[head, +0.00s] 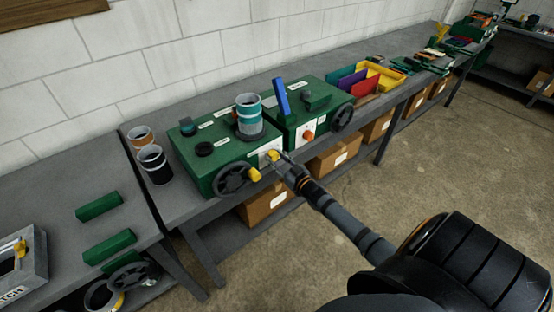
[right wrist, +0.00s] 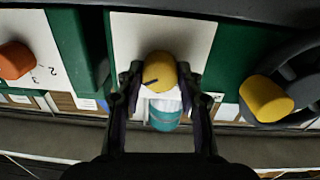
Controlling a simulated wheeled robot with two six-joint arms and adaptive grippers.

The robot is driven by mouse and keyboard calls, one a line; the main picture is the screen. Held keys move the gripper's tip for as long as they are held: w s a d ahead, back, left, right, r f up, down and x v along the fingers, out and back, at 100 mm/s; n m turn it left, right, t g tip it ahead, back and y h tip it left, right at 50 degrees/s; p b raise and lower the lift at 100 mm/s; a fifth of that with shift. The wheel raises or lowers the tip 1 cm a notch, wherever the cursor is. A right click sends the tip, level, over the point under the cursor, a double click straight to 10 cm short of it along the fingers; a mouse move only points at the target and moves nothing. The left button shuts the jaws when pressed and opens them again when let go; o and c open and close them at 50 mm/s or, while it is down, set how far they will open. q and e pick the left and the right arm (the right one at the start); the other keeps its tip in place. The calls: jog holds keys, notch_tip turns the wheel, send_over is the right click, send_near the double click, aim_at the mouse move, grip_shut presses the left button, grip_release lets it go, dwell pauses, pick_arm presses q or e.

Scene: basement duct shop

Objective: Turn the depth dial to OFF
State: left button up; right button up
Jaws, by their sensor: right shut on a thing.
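A yellow dial (head: 272,155) sits on a white panel on the front of the left green machine (head: 215,172). In the right wrist view the yellow dial (right wrist: 162,68) has a dark pointer line that points left and slightly down. My right gripper (head: 281,158) is at this panel, with its two fingers on either side of the dial, shut on it. I cannot read any OFF mark or label for this dial. An orange dial (head: 309,136) is on the right green machine (head: 318,105); it also shows in the wrist view (right wrist: 15,60), with numbers beside it. My left gripper is not in view.
A black handwheel (head: 232,180) with a yellow handle (head: 254,174) is just left of the dial. A teal-banded cylinder (head: 249,115) stands on the left machine. Two cans, the nearer black (head: 154,166), stand left of it. Cardboard boxes (head: 268,206) sit under the bench.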

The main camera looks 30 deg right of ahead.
jog(key=shift+n, duration=0.3)
jog(key=n, duration=0.5)
jog(key=shift+n, duration=0.4)
jog(key=n, duration=0.5)
jog(key=shift+n+p, duration=0.3)
jog(key=n, duration=0.6)
jog(key=shift+f+y, duration=0.1)
jog(key=shift+y, duration=0.2)
jog(key=n, duration=0.6)
jog(key=shift+b, duration=0.3)
jog(key=o, duration=1.2)
